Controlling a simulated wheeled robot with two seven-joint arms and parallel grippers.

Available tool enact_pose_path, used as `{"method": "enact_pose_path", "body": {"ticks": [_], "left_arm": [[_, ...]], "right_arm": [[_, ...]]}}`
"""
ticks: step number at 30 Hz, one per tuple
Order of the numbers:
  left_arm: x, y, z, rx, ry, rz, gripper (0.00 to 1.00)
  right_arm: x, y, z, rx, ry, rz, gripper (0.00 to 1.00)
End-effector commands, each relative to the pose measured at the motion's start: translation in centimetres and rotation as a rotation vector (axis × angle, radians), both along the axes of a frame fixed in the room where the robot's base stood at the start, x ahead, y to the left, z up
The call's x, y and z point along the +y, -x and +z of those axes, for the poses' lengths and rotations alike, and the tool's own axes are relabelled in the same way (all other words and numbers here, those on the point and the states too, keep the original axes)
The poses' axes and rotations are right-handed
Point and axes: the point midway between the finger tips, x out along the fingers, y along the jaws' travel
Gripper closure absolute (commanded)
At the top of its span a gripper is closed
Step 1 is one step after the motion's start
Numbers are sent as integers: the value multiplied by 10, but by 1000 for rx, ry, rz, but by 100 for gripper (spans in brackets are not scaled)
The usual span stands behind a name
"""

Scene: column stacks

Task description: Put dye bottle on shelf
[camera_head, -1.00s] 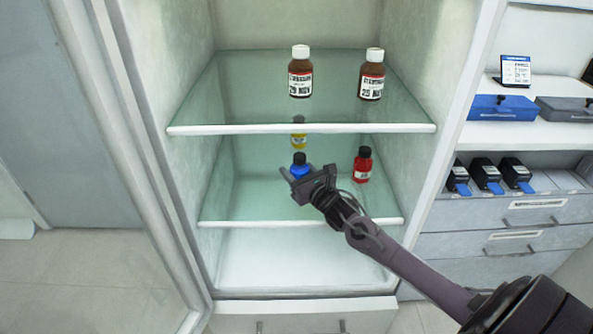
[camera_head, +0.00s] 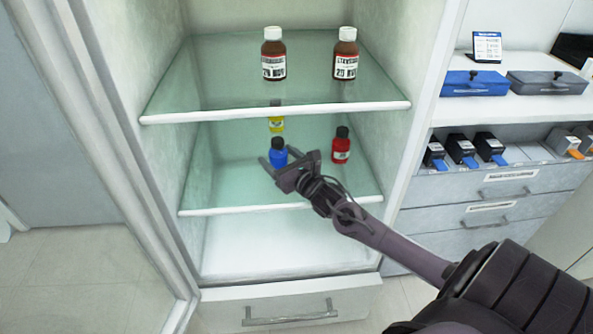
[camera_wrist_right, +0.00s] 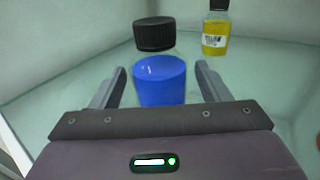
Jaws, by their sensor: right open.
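A blue dye bottle (camera_head: 279,155) with a black cap stands upright on the lower glass shelf (camera_head: 225,178) of the open cabinet. In the right wrist view the blue bottle (camera_wrist_right: 160,82) is upright between the two fingers, with a gap on each side. My right gripper (camera_head: 279,163) is open, reaching in over the shelf's front with its fingers around the bottle. It also shows open in the right wrist view (camera_wrist_right: 160,75). In the head view part of the bottle's base is hidden by the gripper. My left gripper is not in view.
A yellow bottle (camera_head: 276,123) stands behind the blue one, and a red bottle (camera_head: 341,146) stands to its right. Two brown bottles (camera_head: 273,55) (camera_head: 345,58) stand on the upper glass shelf (camera_head: 215,85), whose white front edge runs above my gripper. Cabinet side walls bound both sides.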

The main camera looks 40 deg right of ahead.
Motion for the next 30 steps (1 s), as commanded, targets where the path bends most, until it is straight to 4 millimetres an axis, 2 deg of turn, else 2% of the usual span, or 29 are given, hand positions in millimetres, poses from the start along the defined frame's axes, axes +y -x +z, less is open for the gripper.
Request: {"method": "enact_pose_path", "body": {"ticks": [3,9,15,21,30], "left_arm": [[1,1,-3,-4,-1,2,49],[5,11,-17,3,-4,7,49],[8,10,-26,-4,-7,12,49],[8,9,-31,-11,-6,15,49],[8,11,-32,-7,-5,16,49]], "right_arm": [[0,25,0,4,2,2,31],[0,61,0,3,0,2,31],[0,87,1,1,0,2,31],[-1,99,2,-2,0,1,31],[-1,100,1,-2,0,0,31]]}}
